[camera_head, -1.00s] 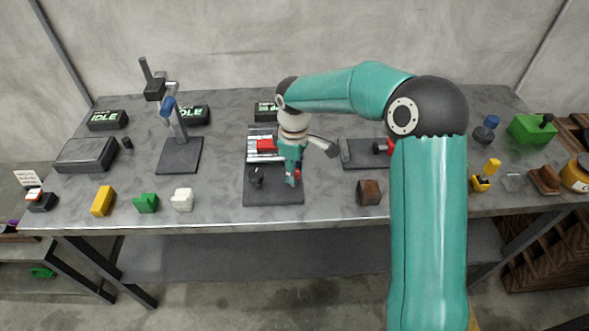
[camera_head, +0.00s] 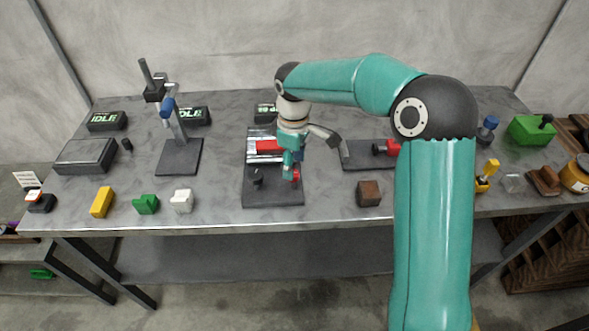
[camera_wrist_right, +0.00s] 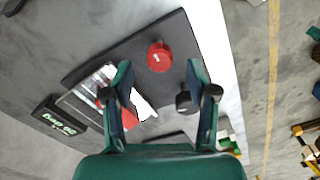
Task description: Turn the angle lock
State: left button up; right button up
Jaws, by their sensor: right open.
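A dark fixture plate (camera_head: 272,197) lies on the middle of the table. It bears a round red knob (camera_head: 296,175), a black knob (camera_head: 258,180) and a red block (camera_head: 268,146) by a striped, light-coloured part. No label shows which part is the angle lock. My right gripper (camera_head: 289,167) is over the plate, close to the red knob. In the right wrist view its fingers (camera_wrist_right: 160,72) are apart and empty. The red knob (camera_wrist_right: 160,56) shows between and just past the fingertips, and the black knob (camera_wrist_right: 186,100) is by the right finger. My left gripper is out of view.
A stand with a tilted arm (camera_head: 178,155) is left of the plate. A dark fixture with a red part (camera_head: 366,160) is to the right. A brown cube (camera_head: 368,193) and small blocks (camera_head: 146,204) line the front edge. An IDLE display (camera_head: 265,112) stands behind.

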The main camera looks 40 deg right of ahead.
notch_tip(320, 180, up, 8)
jog(key=shift+r, duration=0.25)
dwell(0.5)
